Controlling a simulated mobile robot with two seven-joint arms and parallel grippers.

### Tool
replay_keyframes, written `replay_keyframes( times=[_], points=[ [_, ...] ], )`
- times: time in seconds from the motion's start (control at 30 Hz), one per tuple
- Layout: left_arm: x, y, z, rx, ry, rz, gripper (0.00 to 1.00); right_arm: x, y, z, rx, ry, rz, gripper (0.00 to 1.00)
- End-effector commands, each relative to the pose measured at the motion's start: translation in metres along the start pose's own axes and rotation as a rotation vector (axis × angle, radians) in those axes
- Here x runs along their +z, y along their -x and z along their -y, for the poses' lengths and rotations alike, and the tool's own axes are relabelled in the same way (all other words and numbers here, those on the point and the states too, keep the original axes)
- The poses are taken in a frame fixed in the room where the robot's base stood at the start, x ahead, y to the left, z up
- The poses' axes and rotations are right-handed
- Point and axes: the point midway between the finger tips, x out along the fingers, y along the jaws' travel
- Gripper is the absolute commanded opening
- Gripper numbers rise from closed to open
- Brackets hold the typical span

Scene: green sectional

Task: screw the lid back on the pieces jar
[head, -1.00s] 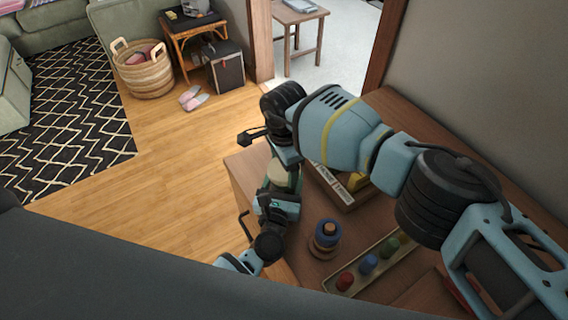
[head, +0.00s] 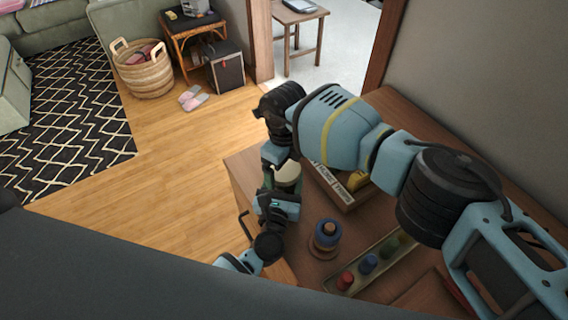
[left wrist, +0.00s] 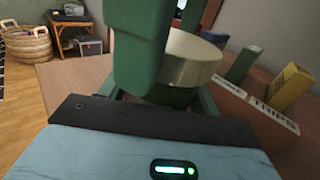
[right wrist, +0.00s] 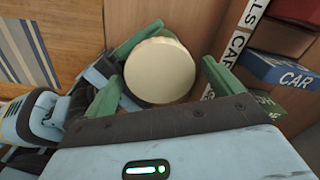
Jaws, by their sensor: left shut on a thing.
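The pieces jar (head: 287,187) stands on the wooden cabinet top, largely hidden by my arms. Its cream round lid (right wrist: 160,71) is seen from above in the right wrist view and sits over the jar; I cannot tell how tightly it is seated. The lid's side shows in the left wrist view (left wrist: 191,60). My left gripper (left wrist: 163,95) is shut around the green jar body below the lid. My right gripper (right wrist: 163,68) points down over the jar with its green fingers spread on either side of the lid, with a gap at the right finger.
A labelled box (head: 340,190) with game boxes is close behind the jar. A ring stacker (head: 326,236) and a tray with coloured pegs (head: 382,256) stand nearer me on the cabinet. The wall is at right; open floor lies left.

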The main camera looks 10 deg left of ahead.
Motion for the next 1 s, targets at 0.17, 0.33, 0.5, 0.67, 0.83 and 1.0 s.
replay_keyframes(
  times=[0.17, 0.33, 0.5, 0.67, 0.83, 1.0],
  points=[
    [0.000, 0.000, 0.000, 0.000, 0.000, 0.000, 0.00, 0.000, 0.000, 0.000, 0.000, 0.001, 0.000, 0.97],
    [0.000, 0.000, 0.000, 0.000, 0.000, 0.000, 0.00, 0.000, 0.002, 0.000, 0.000, 0.002, 0.001, 0.97],
    [0.000, 0.000, 0.000, 0.000, 0.000, 0.000, 0.00, 0.000, 0.019, 0.001, -0.003, 0.003, 0.002, 0.97],
    [0.000, 0.000, 0.000, 0.000, 0.000, 0.000, 0.00, 0.000, 0.051, 0.001, -0.003, 0.003, 0.003, 0.97],
    [0.000, 0.000, 0.000, 0.000, 0.000, 0.000, 0.00, 0.000, 0.084, 0.001, -0.002, 0.003, 0.002, 0.97],
    [0.000, 0.000, 0.000, 0.000, 0.000, 0.000, 0.00, 0.000, 0.108, 0.000, -0.001, 0.001, 0.001, 0.97]
  ],
)
